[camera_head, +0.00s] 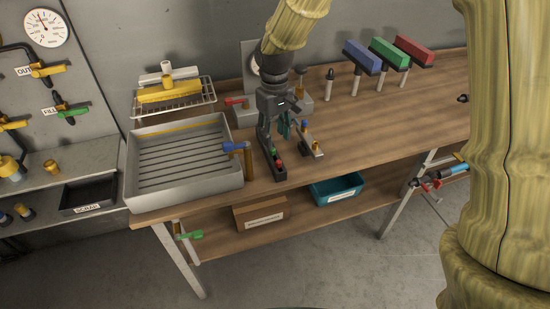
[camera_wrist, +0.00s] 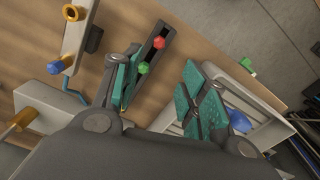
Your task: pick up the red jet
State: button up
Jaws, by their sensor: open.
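The red jet (camera_wrist: 159,42) is a small red piece in a slot of a narrow dark rack (camera_wrist: 173,33) on the workbench. A green jet (camera_wrist: 143,68) sits beside it in the same rack. In the head view the red jet (camera_head: 279,159) shows small, near the rack's front part (camera_head: 282,175). My gripper (camera_head: 284,130) points down over the rack's back end. In the wrist view my gripper (camera_wrist: 161,68) has its teal fingers spread and nothing between them is held. The left finger overlaps part of the rack, and the red jet lies beyond the fingertips.
A metal bracket with a blue knob (camera_head: 304,127) stands close right of my gripper. Blue, green and red-headed stands (camera_head: 388,52) are at the back right.

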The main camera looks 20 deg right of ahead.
aim_at(279, 161)
jog(key=shift+s+d+f, duration=0.15)
jog(key=shift+s+f, duration=0.6)
jog(key=shift+s, duration=0.05)
jog(key=f, duration=0.1)
jog(key=w+f, duration=0.1)
jog(key=shift+d+f+p, duration=0.1)
jog(key=shift+f+p, duration=0.2)
jog(key=shift+f, duration=0.05)
jog(key=shift+s+f+p, duration=0.4)
jog(key=shift+f, duration=0.05)
jog(key=f, duration=0.2)
jog(key=f+p, duration=0.1)
jog(key=shift+w+d, duration=0.2)
jog(key=shift+w, duration=0.05)
jog(key=shift+s+f, duration=0.15)
jog(key=shift+f, duration=0.35)
jog(key=c, duration=0.9)
